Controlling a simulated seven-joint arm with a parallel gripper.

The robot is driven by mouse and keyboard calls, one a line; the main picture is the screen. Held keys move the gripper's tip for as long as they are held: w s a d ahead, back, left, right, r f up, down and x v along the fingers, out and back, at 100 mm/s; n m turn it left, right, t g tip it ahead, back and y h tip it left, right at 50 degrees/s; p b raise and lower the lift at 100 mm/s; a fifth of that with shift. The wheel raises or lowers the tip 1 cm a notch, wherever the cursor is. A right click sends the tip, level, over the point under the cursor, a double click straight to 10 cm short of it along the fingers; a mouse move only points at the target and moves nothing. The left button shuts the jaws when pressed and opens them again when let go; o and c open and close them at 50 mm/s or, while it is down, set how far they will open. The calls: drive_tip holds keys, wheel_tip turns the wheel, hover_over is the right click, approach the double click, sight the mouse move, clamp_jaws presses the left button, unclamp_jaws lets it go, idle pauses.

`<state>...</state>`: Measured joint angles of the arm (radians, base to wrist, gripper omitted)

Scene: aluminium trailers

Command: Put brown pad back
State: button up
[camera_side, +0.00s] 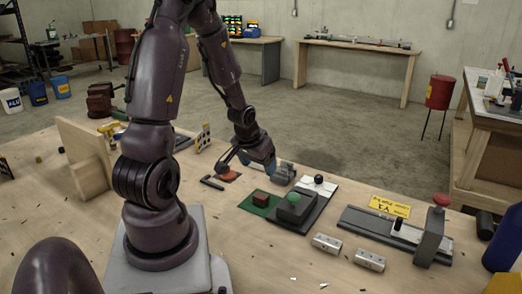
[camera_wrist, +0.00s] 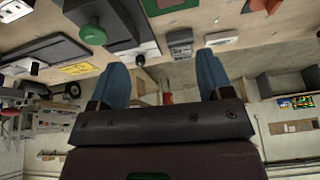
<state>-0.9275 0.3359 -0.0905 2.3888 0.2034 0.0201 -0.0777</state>
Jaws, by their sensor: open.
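A small dark brown block (camera_side: 260,197), which may be the brown pad, sits on a green square (camera_side: 251,212) on the bench. A flat orange-brown pad (camera_side: 229,176) lies further back, near a black bracket (camera_side: 211,183); I cannot tell for certain which is meant. In the wrist view the green square (camera_wrist: 165,6) is at the top edge. My gripper (camera_side: 262,165) has blue fingers and hangs above the bench behind the green square. In the wrist view my gripper (camera_wrist: 163,65) is open, with nothing held between its fingers.
A grey device with a green knob (camera_side: 294,198) stands right of the green square, with a black-knobbed white plate (camera_side: 319,181) behind it. A long grey fixture with a red knob (camera_side: 440,200) is further right. Two small metal blocks (camera_side: 327,243) lie in front. An upright wooden board (camera_side: 84,155) stands left.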

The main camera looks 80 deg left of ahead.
drive_tip(key=w+d+r+m+t, duration=0.1)
drive_tip(key=w+d+r+m, duration=0.1)
drive_tip(key=d+r, duration=0.5)
drive_tip(key=w+d+r+m+t, duration=0.1)
drive_tip(key=w+d+r+m, duration=0.1)
drive_tip(key=d+r, duration=0.5)
drive_tip(key=s+d+r+m+h, duration=0.3)
drive_tip(key=s+d+r, duration=0.3)
drive_tip(key=d, duration=0.5)
drive_tip(key=shift+s+r+m, duration=0.35)
drive_tip(key=shift+s+m, duration=0.25)
